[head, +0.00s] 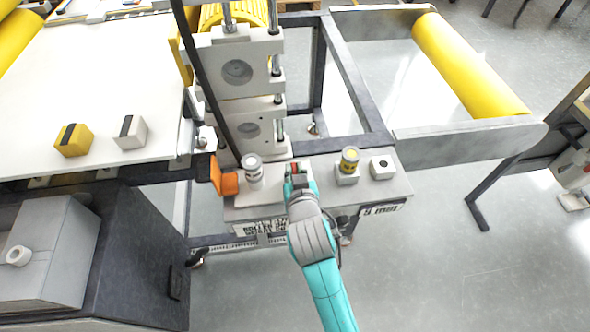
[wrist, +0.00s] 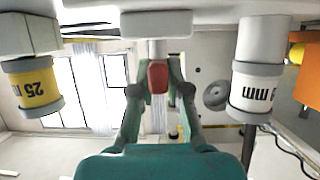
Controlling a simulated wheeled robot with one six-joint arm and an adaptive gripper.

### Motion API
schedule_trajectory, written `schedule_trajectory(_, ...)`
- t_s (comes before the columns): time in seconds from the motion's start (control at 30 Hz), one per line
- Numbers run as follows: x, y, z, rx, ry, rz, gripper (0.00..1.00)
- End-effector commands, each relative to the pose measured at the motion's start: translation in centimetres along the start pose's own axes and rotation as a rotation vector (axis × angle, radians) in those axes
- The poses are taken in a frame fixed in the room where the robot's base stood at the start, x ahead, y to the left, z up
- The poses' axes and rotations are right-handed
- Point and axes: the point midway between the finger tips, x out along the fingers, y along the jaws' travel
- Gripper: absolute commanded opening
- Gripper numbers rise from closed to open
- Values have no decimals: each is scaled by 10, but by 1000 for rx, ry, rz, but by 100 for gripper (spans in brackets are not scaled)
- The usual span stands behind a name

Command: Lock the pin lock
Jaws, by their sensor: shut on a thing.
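The pin lock shows in the wrist view as a small red piece (wrist: 157,76) on a short grey shaft, under a white block (wrist: 157,24). My gripper (wrist: 158,88) has a finger on each side of the red piece and is shut on it. In the head view my gripper (head: 297,180) is at the white shelf of the roller frame, between two upright cylinders. Only a bit of red shows at its tip there, and the fingers mostly hide the pin. How far the pin sits in its block cannot be told.
A grey-white cylinder (head: 252,166) stands close left of my gripper, with an orange part (head: 225,181) beyond it. A yellow-banded cylinder (head: 349,159) and a white block with a dark hole (head: 382,167) are to the right. The roller post (head: 240,80) rises behind.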

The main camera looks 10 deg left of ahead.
Motion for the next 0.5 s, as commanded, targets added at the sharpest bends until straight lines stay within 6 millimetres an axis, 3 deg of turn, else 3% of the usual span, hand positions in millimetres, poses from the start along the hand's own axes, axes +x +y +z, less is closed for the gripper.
schedule_trajectory(0.27, 0, 1, 2, 1, -5, 1, 0)
schedule_trajectory(0.3, 0, 0, 2, 1, -5, 1, 23)
schedule_trajectory(0.37, 0, 0, 2, 1, -4, 1, 38)
schedule_trajectory(0.5, 0, 0, 1, 0, -3, 0, 41)
